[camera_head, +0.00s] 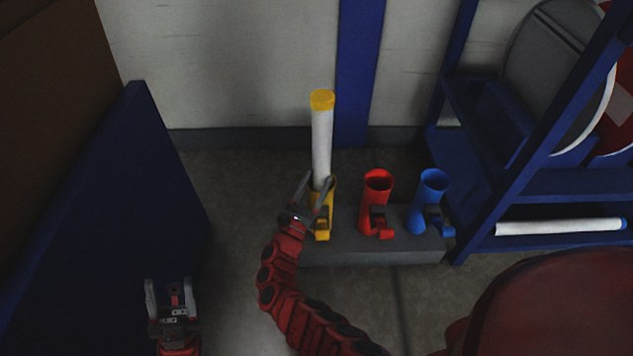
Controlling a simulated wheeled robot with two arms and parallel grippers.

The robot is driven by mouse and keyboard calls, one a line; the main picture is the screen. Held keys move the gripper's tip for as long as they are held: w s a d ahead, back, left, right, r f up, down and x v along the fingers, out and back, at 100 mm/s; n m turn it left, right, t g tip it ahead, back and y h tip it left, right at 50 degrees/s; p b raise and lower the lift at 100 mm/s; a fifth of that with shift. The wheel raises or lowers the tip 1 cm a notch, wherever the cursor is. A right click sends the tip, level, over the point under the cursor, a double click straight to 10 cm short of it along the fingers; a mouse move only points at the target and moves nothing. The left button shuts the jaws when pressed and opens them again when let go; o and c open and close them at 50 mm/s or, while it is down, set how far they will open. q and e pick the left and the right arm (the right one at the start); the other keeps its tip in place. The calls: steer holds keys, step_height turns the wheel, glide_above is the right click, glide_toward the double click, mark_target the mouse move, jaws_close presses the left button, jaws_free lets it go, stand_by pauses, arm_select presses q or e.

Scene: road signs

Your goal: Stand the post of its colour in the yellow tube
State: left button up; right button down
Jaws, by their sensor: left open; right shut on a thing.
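A white post (321,140) with a yellow top stands nearly upright at the yellow tube (322,222). Its lower end meets the mouth of the tube behind my fingers; I cannot tell how deep it sits. My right gripper (318,182) is shut on the post near its lower end, at the tube's rim. My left gripper (169,288) is open and empty at the lower left, well away from the tubes.
The tubes stand on a grey block (350,255), with an empty red tube (377,200) and an empty blue tube (430,200) to the right. A blue-ended white post (560,226) lies on the blue rack (570,185). A blue panel (130,210) stands at left.

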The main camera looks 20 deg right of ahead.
steer(key=shift+f+b, duration=0.3)
steer(key=shift+f, duration=0.05)
steer(key=shift+c, duration=0.6)
jaws_free()
